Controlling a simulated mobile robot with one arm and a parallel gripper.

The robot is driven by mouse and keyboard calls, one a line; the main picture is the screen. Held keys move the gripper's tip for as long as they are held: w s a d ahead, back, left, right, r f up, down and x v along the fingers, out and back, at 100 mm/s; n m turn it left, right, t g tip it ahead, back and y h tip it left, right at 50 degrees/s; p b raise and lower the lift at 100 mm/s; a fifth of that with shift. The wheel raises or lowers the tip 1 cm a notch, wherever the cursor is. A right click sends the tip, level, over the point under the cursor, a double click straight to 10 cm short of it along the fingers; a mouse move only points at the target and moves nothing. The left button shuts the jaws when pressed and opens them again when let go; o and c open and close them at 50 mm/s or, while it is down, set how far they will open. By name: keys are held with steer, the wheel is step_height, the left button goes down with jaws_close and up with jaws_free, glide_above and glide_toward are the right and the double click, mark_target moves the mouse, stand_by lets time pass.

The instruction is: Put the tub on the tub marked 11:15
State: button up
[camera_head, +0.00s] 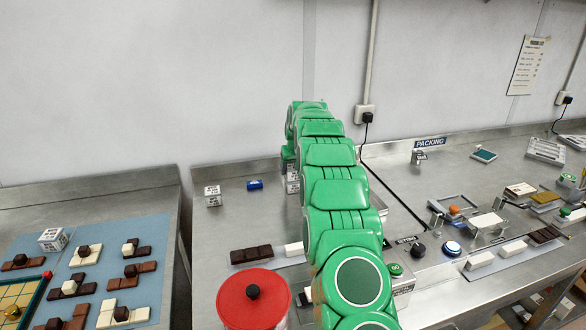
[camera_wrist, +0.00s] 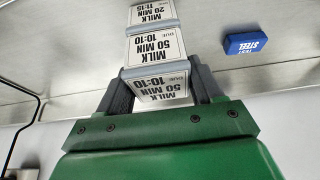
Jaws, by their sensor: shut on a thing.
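The held tub (camera_wrist: 162,88) is a white box marked MILK, 50 MIN, 10:10 on two faces. My gripper (camera_wrist: 166,92) is shut on it, with a dark finger on either side. The tub marked 11:15 (camera_wrist: 150,12) shows just beyond it in the wrist view, labelled MILK, 20 MIN, and partly cut off by the frame edge. The two look in line; I cannot tell whether they touch. In the head view my green arm hides the gripper, and only part of a white tub (camera_head: 292,183) shows beside the arm, on the steel bench.
A blue TEST STEEL block (camera_wrist: 246,43) lies close by; it also shows in the head view (camera_head: 254,184). Another white tub (camera_head: 212,196) stands left of it. A red-lidded container (camera_head: 254,300) and chocolate bars (camera_head: 251,255) are nearer. The wall is behind.

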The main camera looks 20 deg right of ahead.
steer(key=shift+f, duration=0.1)
steer(key=o, duration=1.2)
steer(key=v, duration=1.2)
steer(key=s+a+r+g, duration=0.1)
steer(key=s+a+r, duration=0.15)
steer(key=s, duration=0.45)
steer(key=s+a+r+g, duration=0.1)
steer(key=s+a+r, duration=0.1)
steer(key=s+a, duration=0.3)
steer(key=s+a+f+g, duration=0.1)
steer(key=s+f, duration=0.1)
steer(key=s, duration=1.6)
steer(key=s+a+f+g, duration=0.1)
steer(key=s+a+g, duration=0.1)
steer(key=s, duration=1.6)
steer(key=s+a+f+g, duration=0.1)
steer(key=s+a+f, duration=0.1)
steer(key=s, duration=1.6)
steer(key=shift+s+a+f, duration=0.1)
steer(key=shift+a+f, duration=0.05)
steer(key=shift+f, duration=0.2)
